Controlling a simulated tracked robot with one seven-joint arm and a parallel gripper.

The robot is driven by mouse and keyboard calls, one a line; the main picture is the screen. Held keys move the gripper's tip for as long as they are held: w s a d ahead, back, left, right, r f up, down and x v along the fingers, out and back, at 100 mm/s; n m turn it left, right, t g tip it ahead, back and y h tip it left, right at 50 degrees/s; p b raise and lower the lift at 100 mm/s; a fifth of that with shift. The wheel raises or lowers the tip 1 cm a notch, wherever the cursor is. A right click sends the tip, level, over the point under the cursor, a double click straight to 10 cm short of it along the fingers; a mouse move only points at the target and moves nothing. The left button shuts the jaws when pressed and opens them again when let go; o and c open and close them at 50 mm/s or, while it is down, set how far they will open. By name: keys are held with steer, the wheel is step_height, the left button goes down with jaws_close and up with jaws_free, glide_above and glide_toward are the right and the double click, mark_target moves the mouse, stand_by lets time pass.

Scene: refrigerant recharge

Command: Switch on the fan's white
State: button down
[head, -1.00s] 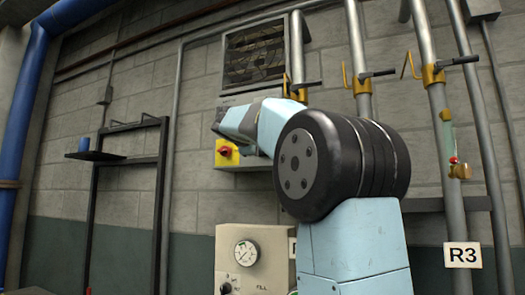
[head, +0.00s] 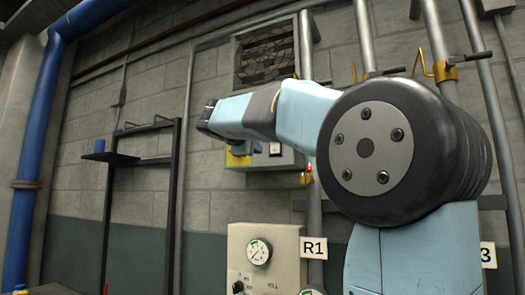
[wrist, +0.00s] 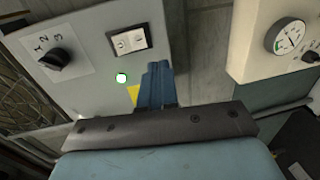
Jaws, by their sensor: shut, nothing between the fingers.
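The fan (head: 266,52) sits behind a square grille high on the block wall. Its grey control box (head: 285,158) is below it, partly hidden by my arm in the head view. The fingers partly cover a yellow plate (wrist: 133,94). I cannot tell whether they touch the box.
A beige unit with a gauge (head: 259,252) stands below, beside an R1 sign (head: 314,248). Pipes with yellow-bracketed valves (head: 445,72) run up the wall on the right. A black frame with a shelf (head: 112,158) and a blue pipe (head: 42,130) are left.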

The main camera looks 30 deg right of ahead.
steer(key=shift+s+a+f, duration=0.25)
steer(key=shift+s+a, duration=0.6)
steer(key=shift+a, duration=0.25)
steer(key=s+a+f+m+g+y, duration=0.1)
steer(key=s+a+f+m+y, duration=0.1)
steer(key=s+f, duration=0.7)
steer(key=s+a+f+m+g+y, duration=0.1)
steer(key=s+a+f+m+y, duration=0.2)
steer(key=f, duration=1.7)
steer(key=s+a+f+m+g+y, duration=0.2)
steer(key=s+a+f+y, duration=0.2)
steer(key=s+f+y, duration=0.4)
steer(key=s+f, duration=0.6)
steer(key=shift+s+a+f+m, duration=0.15)
steer(key=shift+s+f+m, duration=0.15)
steer(key=shift+s+f, duration=0.1)
